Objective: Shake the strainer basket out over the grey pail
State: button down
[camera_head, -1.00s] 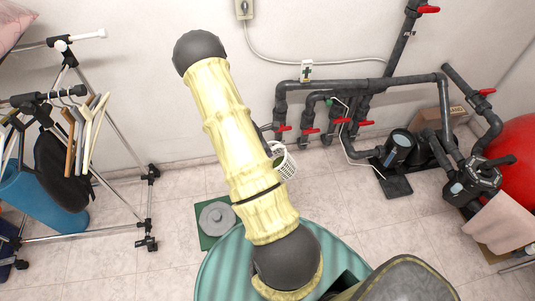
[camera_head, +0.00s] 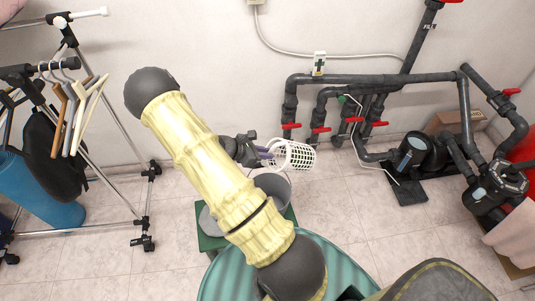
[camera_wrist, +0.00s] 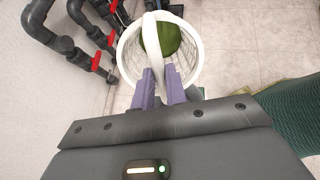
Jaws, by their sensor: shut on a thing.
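The white strainer basket (camera_head: 301,156) hangs from my gripper (camera_head: 266,154) in the head view, lying on its side with its mesh body towards the right. My purple fingers (camera_wrist: 160,90) are shut on its white handle (camera_wrist: 152,45) in the wrist view. A dark green thing (camera_wrist: 173,38) shows inside the basket rim. The grey pail (camera_head: 275,187) is below the gripper and basket in the picture, partly covered by my arm. The basket appears up and to the right of the pail's mouth; its height above it is hard to tell.
A grey round lid (camera_head: 207,221) lies beside the pail on a green stand (camera_head: 208,243). Dark pipes with red valves (camera_head: 320,129) and a pump (camera_head: 411,155) stand to the right. A clothes rack (camera_head: 147,200) is on the left. The tiled floor right of the pail is clear.

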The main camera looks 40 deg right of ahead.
jog(key=a+f+g+h+b, duration=0.1)
jog(key=a+f+h+b, duration=0.1)
jog(key=f+h+b, duration=0.4)
jog(key=w+a+f+g+h+b, duration=0.1)
jog(key=f+h+b, duration=0.6)
jog(key=b, duration=0.9)
jog(key=shift+w+a+f+g, duration=0.2)
jog(key=shift+a+f+g, duration=0.6)
jog(key=shift+a+f, duration=0.15)
dwell(0.4)
